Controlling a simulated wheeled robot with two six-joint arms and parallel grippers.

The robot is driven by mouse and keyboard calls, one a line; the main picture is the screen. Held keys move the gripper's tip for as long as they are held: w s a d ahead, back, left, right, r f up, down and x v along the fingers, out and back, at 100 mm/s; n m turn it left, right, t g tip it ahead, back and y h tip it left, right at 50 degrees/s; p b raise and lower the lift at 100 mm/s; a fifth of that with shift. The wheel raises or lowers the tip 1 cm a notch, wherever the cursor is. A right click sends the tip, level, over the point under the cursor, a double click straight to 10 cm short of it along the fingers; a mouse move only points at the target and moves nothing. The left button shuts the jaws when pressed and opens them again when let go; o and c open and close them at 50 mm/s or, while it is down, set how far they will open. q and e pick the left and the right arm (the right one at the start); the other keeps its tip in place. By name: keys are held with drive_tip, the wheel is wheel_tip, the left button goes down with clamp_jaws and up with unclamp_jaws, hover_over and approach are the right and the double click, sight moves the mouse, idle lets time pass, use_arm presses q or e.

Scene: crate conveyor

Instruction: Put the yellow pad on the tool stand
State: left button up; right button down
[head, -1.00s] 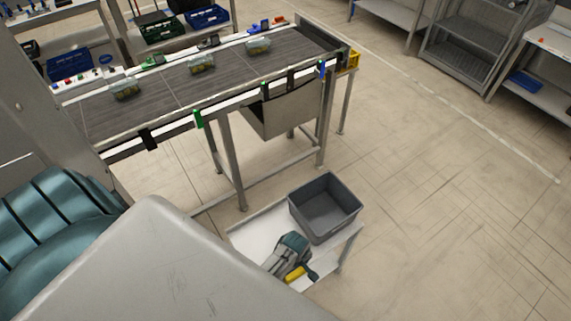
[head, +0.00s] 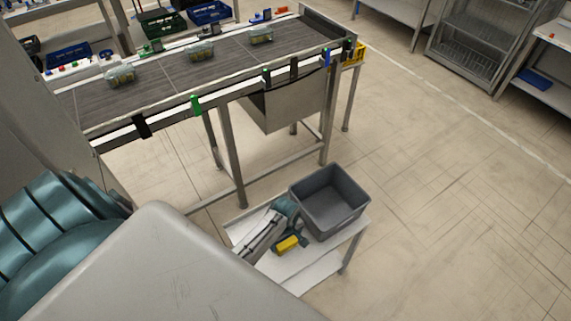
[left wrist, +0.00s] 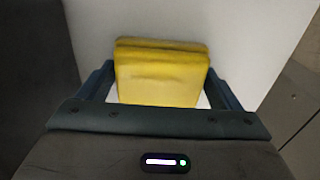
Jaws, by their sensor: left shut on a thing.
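The yellow pad (head: 287,245) is held between the fingers of my left gripper (head: 291,241), over the low white-topped stand (head: 312,268), which I take to be the tool stand. In the left wrist view the pad (left wrist: 162,78) fills the gap between the two dark fingers (left wrist: 160,88), with a plain white surface (left wrist: 245,35) behind it. I cannot tell whether the pad touches that surface. My right gripper is not in view.
A grey open bin (head: 330,200) stands on the back right of the stand, close to my left gripper. The conveyor (head: 170,80) with several clear containers lies behind. The stand's front part is bare, and open floor (head: 440,220) lies to the right.

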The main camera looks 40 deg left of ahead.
use_arm(q)
drive_tip(key=shift+s+d, duration=0.1)
drive_tip(key=shift+s, duration=0.05)
drive_tip(key=shift+c, duration=0.2)
drive_tip(key=o, duration=0.8)
drive_tip(key=shift+f, duration=0.2)
drive_tip(key=shift+r, duration=0.1)
wheel_tip(320, 180, up, 12)
drive_tip(key=shift+b, duration=0.35)
